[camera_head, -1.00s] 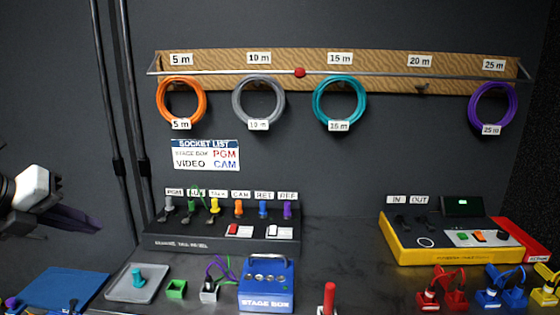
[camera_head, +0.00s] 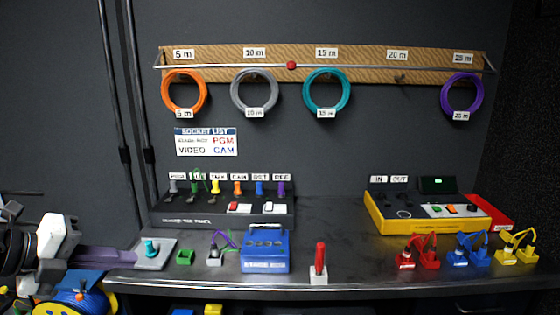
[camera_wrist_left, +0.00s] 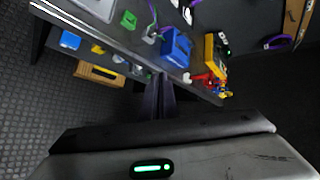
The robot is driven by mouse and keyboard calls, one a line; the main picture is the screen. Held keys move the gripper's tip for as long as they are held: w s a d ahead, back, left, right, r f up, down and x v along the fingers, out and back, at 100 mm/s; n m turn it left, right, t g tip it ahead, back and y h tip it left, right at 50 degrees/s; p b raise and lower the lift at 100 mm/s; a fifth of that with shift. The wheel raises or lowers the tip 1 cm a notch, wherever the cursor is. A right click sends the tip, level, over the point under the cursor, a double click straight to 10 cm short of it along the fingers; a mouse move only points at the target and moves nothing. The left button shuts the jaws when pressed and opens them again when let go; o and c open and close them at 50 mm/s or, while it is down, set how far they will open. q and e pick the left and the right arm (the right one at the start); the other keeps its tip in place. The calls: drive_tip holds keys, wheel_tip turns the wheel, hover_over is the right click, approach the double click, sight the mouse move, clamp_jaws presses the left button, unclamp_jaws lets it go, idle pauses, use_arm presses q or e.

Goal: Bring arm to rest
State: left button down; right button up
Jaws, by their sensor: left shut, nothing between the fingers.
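My left gripper (camera_head: 134,258) comes in from the left edge in the head view. Its dark fingers are shut with nothing between them and point right, in front of the left end of the table and close to the grey tray (camera_head: 160,262). I cannot tell whether they touch anything. In the left wrist view the closed fingers (camera_wrist_left: 160,82) point toward the table's edge. My right gripper does not show in either view.
The table (camera_head: 340,265) carries a blue stage box (camera_head: 265,252), a green block (camera_head: 185,257), a red-handled plug (camera_head: 319,262), a yellow-edged panel (camera_head: 400,227) and coloured cable connectors (camera_head: 470,255). Coiled cables hang on the wall rack (camera_head: 360,55).

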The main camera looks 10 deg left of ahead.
use_arm(q)
drive_tip(key=s+d+f+n+t+b, duration=0.1)
drive_tip(key=s+d+f+n, duration=0.15)
drive_tip(key=f+n, duration=0.45)
drive_tip(key=s+d+f+n+t+y, duration=0.15)
drive_tip(key=d+f+n, duration=0.25)
drive_tip(key=f, duration=0.5)
drive_tip(key=s+d+f+n+t+b, duration=0.1)
drive_tip(key=d+f+n+t, duration=0.15)
drive_tip(key=f+n, duration=0.45)
drive_tip(key=s+d+f+n+g+y, duration=0.1)
drive_tip(key=s+d+f+n+g, duration=0.2)
drive_tip(key=s+f, duration=0.5)
drive_tip(key=s+d+f+n+g+y, duration=0.1)
drive_tip(key=s+d+f+n, duration=0.3)
drive_tip(key=s+d+f, duration=0.4)
drive_tip(key=shift+f+n+g, duration=0.2)
drive_tip(key=shift+n+g, duration=0.2)
drive_tip(key=shift+g, duration=0.5)
